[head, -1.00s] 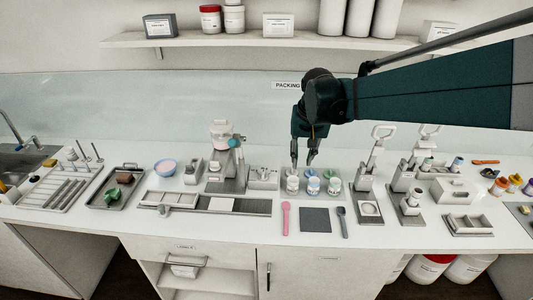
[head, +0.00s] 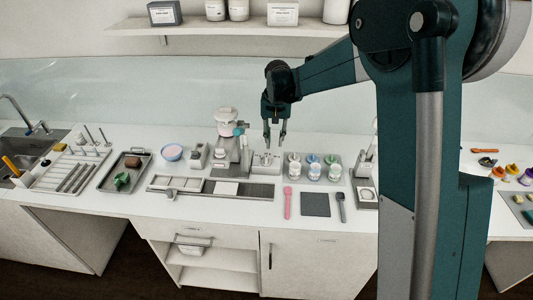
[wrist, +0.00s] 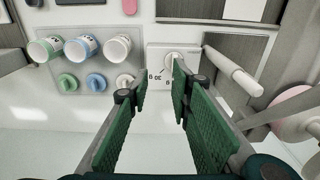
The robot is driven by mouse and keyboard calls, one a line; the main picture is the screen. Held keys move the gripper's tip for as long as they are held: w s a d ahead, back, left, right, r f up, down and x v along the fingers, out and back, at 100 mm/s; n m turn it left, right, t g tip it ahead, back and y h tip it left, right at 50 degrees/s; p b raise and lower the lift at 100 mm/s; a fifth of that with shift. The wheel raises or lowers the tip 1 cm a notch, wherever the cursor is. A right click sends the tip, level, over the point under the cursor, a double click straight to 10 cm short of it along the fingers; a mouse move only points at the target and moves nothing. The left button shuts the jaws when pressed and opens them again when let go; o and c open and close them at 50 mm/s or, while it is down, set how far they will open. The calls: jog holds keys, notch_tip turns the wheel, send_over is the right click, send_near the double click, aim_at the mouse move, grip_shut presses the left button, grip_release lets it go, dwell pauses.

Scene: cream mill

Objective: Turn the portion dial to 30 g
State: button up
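The portion dial is a round pale knob (wrist: 172,61) on a small white box (wrist: 157,52) with printed numbers. One mark reads like 30 g, upside down in the wrist view; the pointer setting is too small to tell. In the head view the dial box (head: 265,160) stands on the counter, right of the mill (head: 229,140). My gripper (head: 275,144) is open and empty, pointing down just above the dial box. In the wrist view my gripper (wrist: 160,77) has its green-padded fingers apart, the right one partly hiding the knob. I cannot see contact.
A white cylindrical bar (wrist: 232,72) is close beside the dial in the wrist view.

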aim_at(267, 157)
jog(key=shift+g, duration=0.3)
jog(key=shift+w+a+f+p, duration=0.35)
jog(key=shift+w+a+f, duration=0.3)
jog(key=shift+a+f, duration=0.25)
jog(key=shift+w+a+f+p, duration=0.35)
jog(key=shift+w+a+f, duration=0.25)
jog(key=shift+a+f, duration=0.3)
jog(key=shift+f, duration=3.9)
jog(key=shift+c, duration=0.6)
grip_shut()
